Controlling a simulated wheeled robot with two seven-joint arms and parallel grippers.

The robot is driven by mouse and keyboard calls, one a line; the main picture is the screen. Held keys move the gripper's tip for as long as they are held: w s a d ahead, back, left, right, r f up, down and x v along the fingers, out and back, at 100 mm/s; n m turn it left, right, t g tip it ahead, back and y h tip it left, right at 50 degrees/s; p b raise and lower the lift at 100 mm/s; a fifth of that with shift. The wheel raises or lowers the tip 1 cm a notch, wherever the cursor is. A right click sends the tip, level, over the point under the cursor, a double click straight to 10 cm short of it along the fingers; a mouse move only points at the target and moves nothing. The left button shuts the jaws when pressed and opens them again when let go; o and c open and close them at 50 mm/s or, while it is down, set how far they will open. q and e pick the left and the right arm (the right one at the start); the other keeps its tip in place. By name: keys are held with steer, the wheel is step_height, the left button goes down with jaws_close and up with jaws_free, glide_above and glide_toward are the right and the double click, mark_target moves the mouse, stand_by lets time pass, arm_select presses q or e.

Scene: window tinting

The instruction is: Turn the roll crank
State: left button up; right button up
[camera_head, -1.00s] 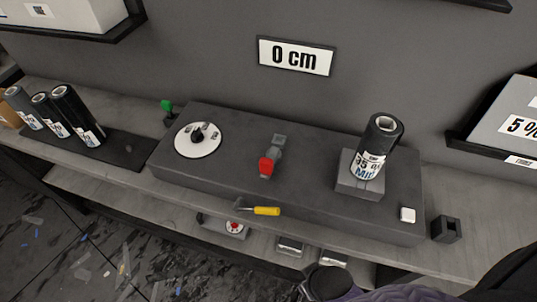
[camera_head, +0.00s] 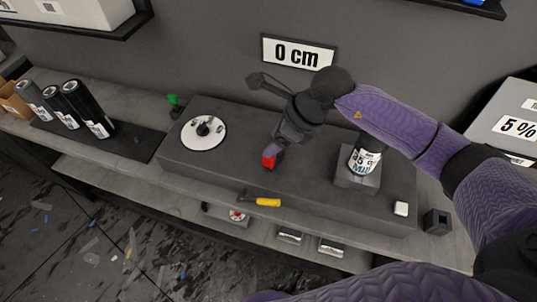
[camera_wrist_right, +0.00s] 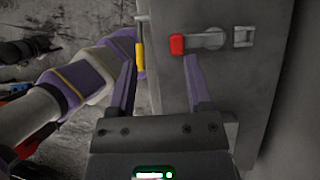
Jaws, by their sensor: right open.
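The yellow-handled crank (camera_head: 268,202) sticks out at the front edge of the dark machine (camera_head: 235,172). A red-tipped lever (camera_head: 269,161) lies on the machine's top; it also shows in the right wrist view (camera_wrist_right: 177,45). My right gripper (camera_head: 278,147) is open and empty over the machine, close to the red tip. In the right wrist view its fingers (camera_wrist_right: 158,60) are spread; the yellow handle (camera_wrist_right: 140,58) appears by the left finger and the red tip by the right. Contact cannot be told. My left gripper is not in view.
A film roll (camera_head: 363,160) stands on the machine's right block, partly behind my right arm. A white dial (camera_head: 204,132) is on the left. Several rolls (camera_head: 88,105) stand on the bench at left. A sign (camera_head: 298,52) reads 0 cm.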

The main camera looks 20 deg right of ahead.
steer(key=shift+h, duration=0.8)
steer(key=f, duration=0.3)
steer(key=w+f+b, duration=0.1)
steer(key=f, duration=0.1)
steer(key=w+f, duration=0.1)
steer(key=f, duration=0.2)
steer(key=shift+a+f+b, duration=0.2)
steer(key=shift+f+b, duration=0.1)
steer(key=shift+w+a+f, duration=0.2)
steer(key=shift+f, duration=0.25)
steer(key=c, duration=0.8)
jaws_close()
